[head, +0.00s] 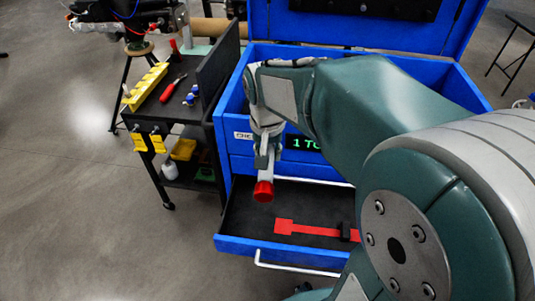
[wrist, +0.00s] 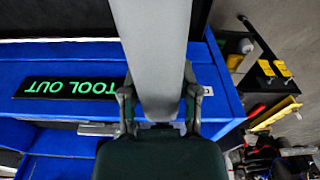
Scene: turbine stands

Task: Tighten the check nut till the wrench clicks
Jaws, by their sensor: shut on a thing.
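My gripper (head: 266,150) is shut on a grey bar-shaped tool, which looks like the wrench (wrist: 158,50). In the wrist view, the fingers (wrist: 159,108) press on both sides of its grey shaft. In the head view, its red end (head: 263,191) hangs down over the open drawer (head: 232,222). A red wrench-shaped outline (head: 300,229) shows on the drawer's dark floor, with a small black piece (head: 346,231) at its right. I cannot make out the check nut; a label starting "CHE" (head: 242,135) is on the blue chest, partly hidden by my arm.
The blue tool chest (head: 233,105) has its lid up and a green "1 TOOL OUT" display (wrist: 70,88). Open floor (head: 90,220) lies at front left.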

